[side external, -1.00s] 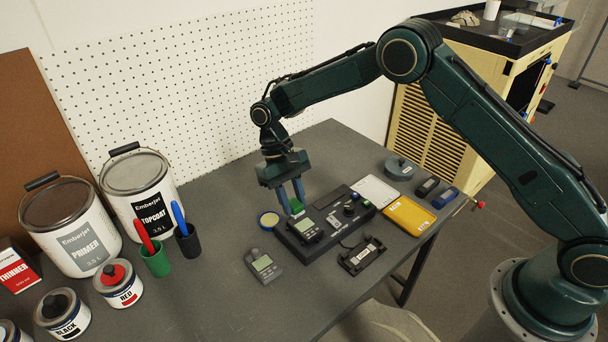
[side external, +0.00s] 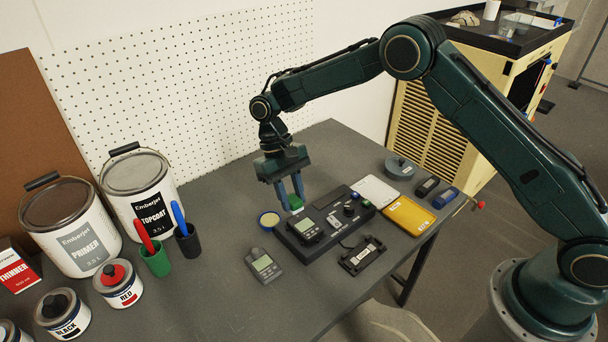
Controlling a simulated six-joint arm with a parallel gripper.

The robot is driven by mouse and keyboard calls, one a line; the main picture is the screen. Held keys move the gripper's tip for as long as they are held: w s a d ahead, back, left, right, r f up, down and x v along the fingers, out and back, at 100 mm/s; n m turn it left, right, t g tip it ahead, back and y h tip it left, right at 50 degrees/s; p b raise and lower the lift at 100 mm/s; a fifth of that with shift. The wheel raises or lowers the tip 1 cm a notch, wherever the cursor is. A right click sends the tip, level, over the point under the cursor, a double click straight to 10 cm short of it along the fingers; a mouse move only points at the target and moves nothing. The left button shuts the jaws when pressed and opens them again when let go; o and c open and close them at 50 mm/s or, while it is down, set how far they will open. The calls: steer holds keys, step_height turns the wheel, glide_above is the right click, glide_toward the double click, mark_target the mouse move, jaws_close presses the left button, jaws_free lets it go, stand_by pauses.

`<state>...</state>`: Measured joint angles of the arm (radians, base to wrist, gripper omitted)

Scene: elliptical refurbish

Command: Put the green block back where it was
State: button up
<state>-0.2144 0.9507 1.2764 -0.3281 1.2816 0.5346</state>
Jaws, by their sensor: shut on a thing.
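The green block (side external: 295,203) is small and sits between the fingertips of my gripper (side external: 291,200). My gripper points down and is shut on the block. The block is close above or at the back left edge of a black device (side external: 326,247). I cannot tell whether it touches the device or the table. The fingers hide part of the block.
A round shallow tin (side external: 269,220) lies just left of the block. A grey meter (side external: 263,264) lies on the table (side external: 215,290) at front. Paint cans (side external: 141,200) and pen cups (side external: 188,243) stand left.

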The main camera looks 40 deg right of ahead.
steer(key=shift+w+a+m+y, duration=1.2)
steer(key=shift+w+m, duration=0.35)
steer(key=shift+m, duration=1.05)
step_height(320, 180, up, 6)
steer(key=m+t+y, duration=0.2)
steer(key=m+t, duration=0.2)
steer(key=m, duration=0.9)
glide_above(239, 245)
steer(key=d, duration=0.2)
steer(key=shift+w+a, duration=0.1)
steer(key=shift+a, duration=0.15)
steer(key=shift+f, duration=0.1)
step_height(239, 245, down, 20)
steer(key=shift+r, duration=0.1)
steer(key=o, duration=0.9)
